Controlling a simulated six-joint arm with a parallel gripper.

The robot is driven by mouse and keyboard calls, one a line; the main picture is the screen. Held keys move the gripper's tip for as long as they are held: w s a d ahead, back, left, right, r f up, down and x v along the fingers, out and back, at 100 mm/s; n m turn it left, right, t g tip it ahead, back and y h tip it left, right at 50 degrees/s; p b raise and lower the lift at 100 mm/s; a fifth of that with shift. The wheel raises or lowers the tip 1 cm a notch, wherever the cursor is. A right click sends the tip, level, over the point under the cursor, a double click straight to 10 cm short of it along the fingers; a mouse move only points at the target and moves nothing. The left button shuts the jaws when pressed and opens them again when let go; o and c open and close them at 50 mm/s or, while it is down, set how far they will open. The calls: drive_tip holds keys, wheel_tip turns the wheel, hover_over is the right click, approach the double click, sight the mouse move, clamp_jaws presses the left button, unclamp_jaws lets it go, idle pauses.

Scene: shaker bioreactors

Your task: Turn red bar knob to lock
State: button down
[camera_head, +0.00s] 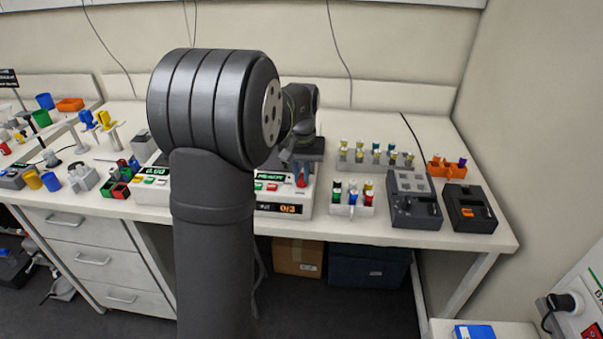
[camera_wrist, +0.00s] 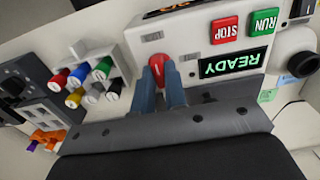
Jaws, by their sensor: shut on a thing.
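The red bar knob (camera_wrist: 159,68) is on the white front panel of a shaker unit (camera_wrist: 185,45), beside the green READY display (camera_wrist: 231,63). In the wrist view my gripper (camera_wrist: 161,84) has its two blue-grey fingers shut around the knob, one on each side. The fingers hide part of the knob, so its exact angle is hard to tell. In the head view the knob (camera_head: 302,182) is small at the right end of the panel, and my arm covers the left part of the unit.
Red STOP (camera_wrist: 225,30) and green RUN (camera_wrist: 263,23) buttons sit near the display. A white rack of coloured-cap vials (camera_head: 352,199) stands right of the unit. Two dark devices (camera_head: 413,204) (camera_head: 470,212) stand further right. Bench space between them is narrow.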

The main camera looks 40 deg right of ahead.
sight(301, 176)
idle(0.3)
drive_tip(key=c, duration=1.5)
unclamp_jaws()
drive_tip(key=shift+o, duration=0.2)
drive_tip(key=shift+r, duration=0.15)
wheel_tip(301, 176, up, 17)
wheel_tip(301, 176, down, 17)
drive_tip(key=shift+f, duration=0.15)
